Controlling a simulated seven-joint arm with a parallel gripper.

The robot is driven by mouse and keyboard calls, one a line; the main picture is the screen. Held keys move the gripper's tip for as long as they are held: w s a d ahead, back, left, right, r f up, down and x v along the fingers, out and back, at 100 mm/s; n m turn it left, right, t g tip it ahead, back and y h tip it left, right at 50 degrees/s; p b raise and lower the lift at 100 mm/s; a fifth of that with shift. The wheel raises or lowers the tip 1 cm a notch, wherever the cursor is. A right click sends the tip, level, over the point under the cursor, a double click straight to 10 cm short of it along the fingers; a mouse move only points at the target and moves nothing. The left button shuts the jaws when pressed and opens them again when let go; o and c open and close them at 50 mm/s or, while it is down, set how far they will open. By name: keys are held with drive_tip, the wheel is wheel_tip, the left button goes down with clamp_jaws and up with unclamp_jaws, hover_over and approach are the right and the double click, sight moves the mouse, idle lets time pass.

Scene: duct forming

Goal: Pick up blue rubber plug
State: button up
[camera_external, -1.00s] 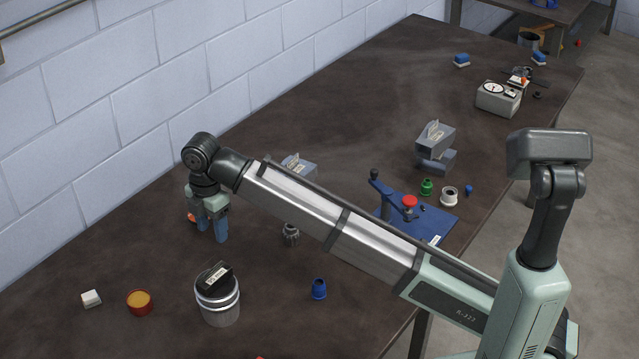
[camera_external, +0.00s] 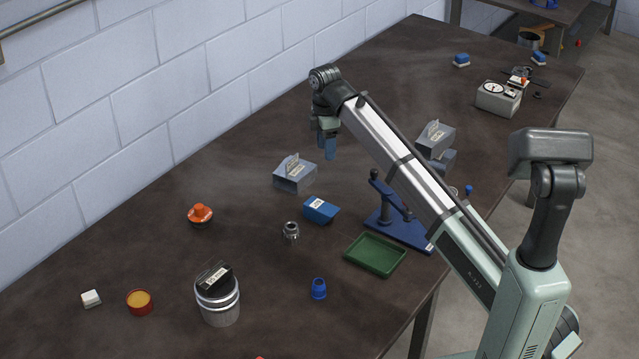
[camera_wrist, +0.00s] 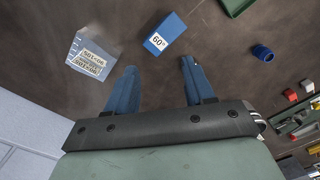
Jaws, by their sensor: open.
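A small dark-blue rounded piece (camera_external: 319,288), which looks like the blue rubber plug, stands on the table in the lower middle of the external view. What appears to be the same piece (camera_wrist: 263,53) shows at the upper right of the wrist view. A second, smaller blue object (camera_external: 468,190) sits farther back beside my arm, too small to identify. My gripper (camera_external: 326,155) is open and empty, raised above the table near the grey box and well apart from the plug. In the wrist view its blue fingers (camera_wrist: 157,78) stand wide apart with bare table between them.
A blue stand (camera_external: 400,228) and a metal can (camera_external: 218,300) also stand nearby. Table around the plug is clear.

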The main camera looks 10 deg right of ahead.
drive_tip(key=w+d+f+m, duration=0.1)
drive_tip(key=w+d, duration=0.2)
drive_tip(key=d, duration=0.5)
drive_tip(key=w+d+f+m, duration=0.1)
drive_tip(key=w+d, duration=0.1)
drive_tip(key=d, duration=0.5)
drive_tip(key=n, duration=0.2)
hover_over(469, 187)
wheel_tip(469, 187, down, 6)
drive_tip(key=shift+f, duration=6.95)
drive_tip(key=shift+c, duration=0.3)
clamp_jaws()
